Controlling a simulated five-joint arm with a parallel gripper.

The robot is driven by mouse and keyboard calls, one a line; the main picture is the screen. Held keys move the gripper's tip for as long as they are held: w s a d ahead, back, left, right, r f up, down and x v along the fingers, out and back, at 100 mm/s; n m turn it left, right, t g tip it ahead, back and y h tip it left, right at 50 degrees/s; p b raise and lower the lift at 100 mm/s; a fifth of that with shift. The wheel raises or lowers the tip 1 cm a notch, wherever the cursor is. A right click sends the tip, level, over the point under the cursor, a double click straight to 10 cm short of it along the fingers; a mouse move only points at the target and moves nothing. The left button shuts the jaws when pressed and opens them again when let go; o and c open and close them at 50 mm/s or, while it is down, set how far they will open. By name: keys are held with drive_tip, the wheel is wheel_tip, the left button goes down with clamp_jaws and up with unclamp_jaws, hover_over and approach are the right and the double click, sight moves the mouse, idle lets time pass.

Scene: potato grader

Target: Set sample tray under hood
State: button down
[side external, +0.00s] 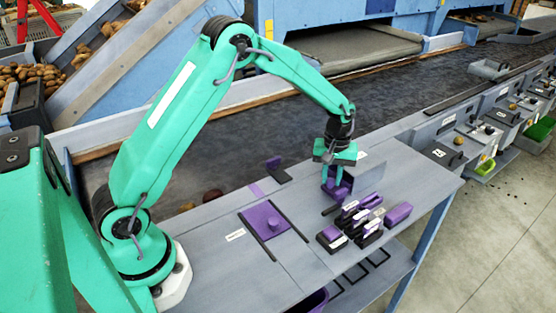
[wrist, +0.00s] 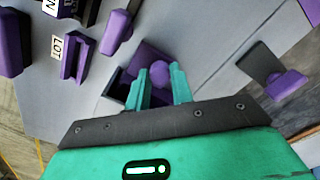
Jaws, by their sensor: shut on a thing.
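My gripper (side external: 338,170) is low over the right part of the grey bench, fingers pointing down. It is shut on a purple tray-like piece (side external: 334,188). In the wrist view my gripper (wrist: 162,88) has its fingers on either side of a rounded purple knob (wrist: 160,71). Behind the knob is a purple panel (wrist: 149,54), with a dark-edged opening beside it. I cannot tell whether the piece touches the bench. A thin grey panel (side external: 373,164), possibly part of the hood, stands just right of my gripper in the side view.
Several purple and black labelled blocks (side external: 362,216) stand right in front of my gripper. A purple plate (side external: 265,219) with a knob lies between dark rails on the left. A black and purple bracket (side external: 276,168) stands at the bench's back edge, beside the dark conveyor (side external: 230,150).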

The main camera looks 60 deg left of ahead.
drive_tip(key=shift+w, duration=0.35)
drive_tip(key=c, duration=1.2)
unclamp_jaws()
drive_tip(key=shift+s+r, duration=0.1)
drive_tip(key=shift+r, duration=3.8)
